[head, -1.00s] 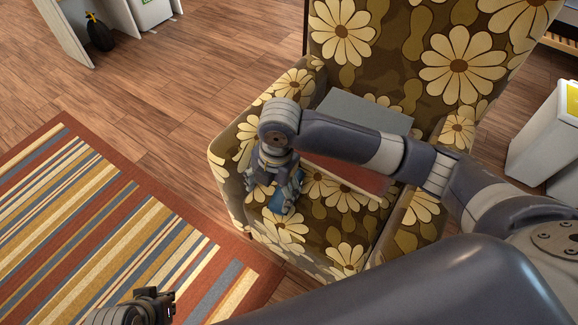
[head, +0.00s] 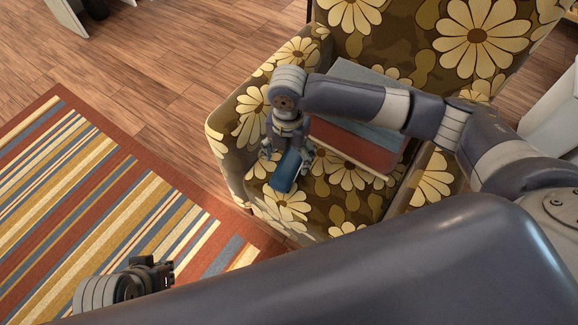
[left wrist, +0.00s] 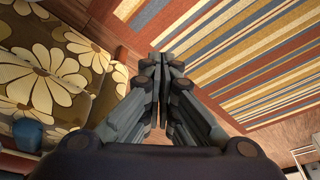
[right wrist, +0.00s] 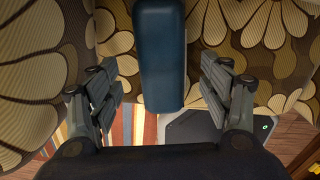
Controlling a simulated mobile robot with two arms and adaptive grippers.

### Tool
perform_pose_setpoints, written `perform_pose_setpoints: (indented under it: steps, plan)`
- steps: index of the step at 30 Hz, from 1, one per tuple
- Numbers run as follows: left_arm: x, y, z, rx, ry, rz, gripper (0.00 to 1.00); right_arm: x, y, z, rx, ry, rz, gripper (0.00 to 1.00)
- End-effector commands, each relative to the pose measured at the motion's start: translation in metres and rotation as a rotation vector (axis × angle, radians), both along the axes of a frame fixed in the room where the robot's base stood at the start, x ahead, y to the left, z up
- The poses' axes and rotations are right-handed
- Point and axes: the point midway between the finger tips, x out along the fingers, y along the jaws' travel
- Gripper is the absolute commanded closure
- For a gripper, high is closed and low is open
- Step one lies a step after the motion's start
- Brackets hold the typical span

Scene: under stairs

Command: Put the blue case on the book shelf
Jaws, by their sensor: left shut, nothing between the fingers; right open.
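The blue case (head: 286,171) lies on the seat of the flowered armchair, near its front left part. It stands out as a dark blue rounded block in the right wrist view (right wrist: 160,55), and part of it shows at the lower left of the left wrist view (left wrist: 28,133). My right gripper (head: 287,152) is open just above the case. Its fingers appear on either side of the case, apart from it. My left gripper (left wrist: 164,65) is shut and empty, over the rug; in the head view it is at the lower left (head: 165,272). No book shelf is clearly visible.
The armchair (head: 235,150) has a tall back and arms around the seat. A grey and red book-like stack (head: 355,145) lies on the seat under my right arm. A striped rug (head: 90,200) and open wood floor (head: 170,70) lie left of the chair.

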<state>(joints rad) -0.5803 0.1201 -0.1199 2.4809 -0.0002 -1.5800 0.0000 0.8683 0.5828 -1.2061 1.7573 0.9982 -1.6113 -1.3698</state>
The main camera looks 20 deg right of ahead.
Motion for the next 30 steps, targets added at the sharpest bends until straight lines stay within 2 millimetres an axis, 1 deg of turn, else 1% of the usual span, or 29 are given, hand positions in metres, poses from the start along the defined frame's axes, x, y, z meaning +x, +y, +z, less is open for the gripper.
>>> perform_pose_setpoints:
  steps: [1,2,3,6,9,13,19,25,26,28,29,30]
  plan:
    - [0.006,-0.002,-0.008,-0.004,-0.023,-0.002,1.00,-0.002,-0.002,-0.017,-0.002,0.005,-0.001,0.28]
    - [0.009,-0.003,-0.010,-0.008,-0.038,-0.003,1.00,-0.002,-0.003,-0.023,-0.002,0.004,-0.001,0.28]
    - [0.018,-0.005,-0.004,-0.015,-0.074,-0.007,1.00,-0.001,-0.002,-0.021,0.000,0.001,-0.001,0.28]
    - [0.034,-0.010,0.000,-0.030,-0.146,-0.012,1.00,-0.001,-0.003,-0.029,-0.002,0.001,-0.001,0.28]
    - [0.046,-0.014,0.005,-0.040,-0.197,-0.017,1.00,-0.001,-0.003,-0.033,-0.001,0.000,0.000,0.28]
    - [0.052,-0.015,0.008,-0.046,-0.225,-0.019,1.00,-0.001,-0.002,-0.036,-0.001,-0.001,0.001,0.28]
    - [0.052,-0.015,0.008,-0.046,-0.226,-0.019,1.00,-0.001,-0.002,-0.035,-0.001,-0.001,0.000,0.28]
    - [0.052,-0.015,0.008,-0.046,-0.226,-0.019,1.00,-0.001,-0.002,-0.035,-0.001,0.000,0.000,0.74]
    - [0.052,-0.015,0.008,-0.046,-0.226,-0.019,1.00,-0.001,-0.002,-0.035,-0.001,0.000,0.000,0.78]
    - [0.052,-0.015,0.008,-0.046,-0.226,-0.019,1.00,-0.001,-0.002,-0.035,-0.001,0.000,0.000,0.78]
    - [0.052,-0.015,0.008,-0.046,-0.226,-0.019,1.00,-0.001,-0.002,-0.035,-0.001,-0.001,0.000,0.82]
    - [0.052,-0.015,0.008,-0.046,-0.226,-0.019,1.00,-0.001,-0.002,-0.035,-0.001,-0.001,0.000,0.82]
